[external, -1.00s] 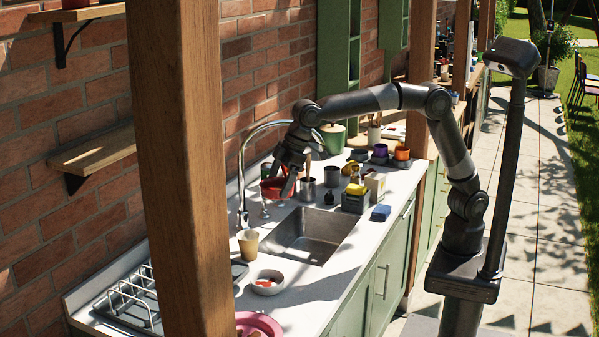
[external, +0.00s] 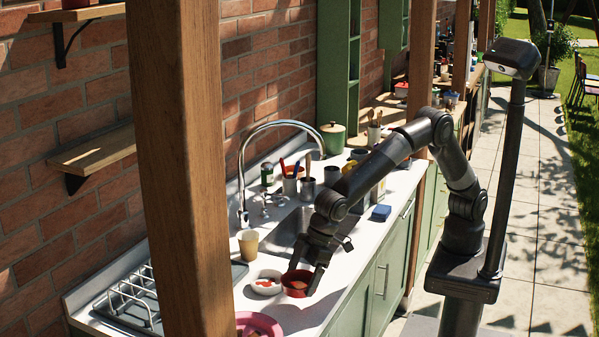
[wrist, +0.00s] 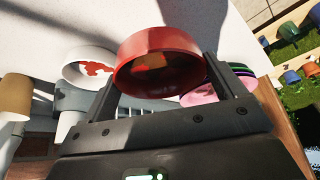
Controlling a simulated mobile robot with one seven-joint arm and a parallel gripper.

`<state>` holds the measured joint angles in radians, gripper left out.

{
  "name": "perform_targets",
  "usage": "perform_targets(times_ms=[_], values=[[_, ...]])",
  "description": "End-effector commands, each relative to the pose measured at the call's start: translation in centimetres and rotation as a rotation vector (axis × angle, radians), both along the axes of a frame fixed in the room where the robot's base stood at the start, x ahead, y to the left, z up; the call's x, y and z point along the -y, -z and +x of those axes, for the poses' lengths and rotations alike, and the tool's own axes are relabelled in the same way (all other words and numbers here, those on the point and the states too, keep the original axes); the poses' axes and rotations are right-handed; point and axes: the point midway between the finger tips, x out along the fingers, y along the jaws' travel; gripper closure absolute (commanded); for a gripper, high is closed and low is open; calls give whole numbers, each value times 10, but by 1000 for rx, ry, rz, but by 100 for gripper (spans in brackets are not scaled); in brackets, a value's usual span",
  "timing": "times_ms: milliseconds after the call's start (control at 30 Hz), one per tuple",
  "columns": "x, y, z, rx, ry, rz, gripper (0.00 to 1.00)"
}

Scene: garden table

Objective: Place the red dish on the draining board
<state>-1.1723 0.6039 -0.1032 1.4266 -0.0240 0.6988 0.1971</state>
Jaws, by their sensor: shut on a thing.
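The red dish (external: 297,290) is a small round bowl over the worktop, just right of the white bowl. Something brownish shows inside it. My gripper (external: 303,274) is shut on it; in the wrist view the red dish (wrist: 160,66) sits between the two fingers. I cannot tell whether its base touches the worktop. The draining board (external: 238,269) is the grey tray at the lower left, with a white wire rack (external: 132,296) on it. The wooden post hides part of the board.
A white bowl with red bits (external: 266,284) stands close left of the dish. A tan cup (external: 248,245) is behind it, beside the tap. A pink plate (external: 262,321) lies in front. The sink (external: 284,231) is behind my gripper.

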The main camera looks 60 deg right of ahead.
Motion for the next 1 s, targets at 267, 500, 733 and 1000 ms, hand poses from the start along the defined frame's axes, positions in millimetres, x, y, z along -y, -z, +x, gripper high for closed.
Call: perform_targets(times_ms=[267,500,733,1000], values=[[-21,16,-11,0,1,1,37],[-21,48,-11,0,0,-1,37],[-21,54,-11,1,0,2,37],[-21,57,-11,0,1,0,6]])
